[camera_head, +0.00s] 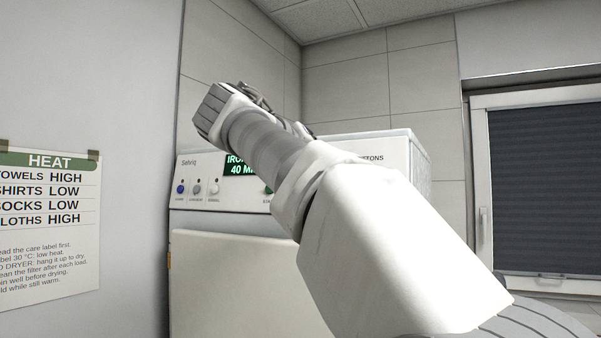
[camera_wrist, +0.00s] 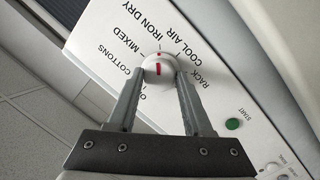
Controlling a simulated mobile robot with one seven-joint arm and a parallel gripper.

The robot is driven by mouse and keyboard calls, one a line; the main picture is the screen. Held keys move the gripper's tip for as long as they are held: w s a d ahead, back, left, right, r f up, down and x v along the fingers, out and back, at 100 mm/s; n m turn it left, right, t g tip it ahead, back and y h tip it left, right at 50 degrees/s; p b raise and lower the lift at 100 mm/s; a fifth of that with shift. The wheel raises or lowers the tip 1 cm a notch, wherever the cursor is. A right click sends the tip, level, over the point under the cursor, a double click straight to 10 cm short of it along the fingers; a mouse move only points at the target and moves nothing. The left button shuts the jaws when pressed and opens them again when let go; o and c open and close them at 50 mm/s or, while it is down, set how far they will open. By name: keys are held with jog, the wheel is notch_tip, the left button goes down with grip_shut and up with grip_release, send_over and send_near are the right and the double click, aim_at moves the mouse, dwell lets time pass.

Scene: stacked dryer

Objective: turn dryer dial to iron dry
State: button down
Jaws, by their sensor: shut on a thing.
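The white dryer dial (camera_wrist: 158,68) sits on the panel in the wrist view, between the fingers of my gripper (camera_wrist: 159,76). The fingers are shut on it from both sides. A red line on the dial points toward the top of the picture, near the end of the IRON DRY label (camera_wrist: 137,24) and beside COOL AIR. In the head view my arm hides the dial. The dryer's display (camera_head: 238,166) shows green text beginning "IRO" and "40 M", the rest hidden.
A green START button (camera_wrist: 232,124) lies to the right of the dial. Small knobs, one blue (camera_head: 180,189), line the panel's left side. The dryer (camera_head: 230,260) stands in the corner. A heat chart (camera_head: 50,220) hangs on the left wall; a window (camera_head: 545,190) is right.

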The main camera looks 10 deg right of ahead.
dwell(0.4)
jog(key=shift+c, duration=1.6)
grip_release()
jog(key=p+v, duration=0.1)
jog(key=v, duration=1.6)
jog(key=shift+s+r+p, duration=0.2)
jog(key=shift+p, duration=0.2)
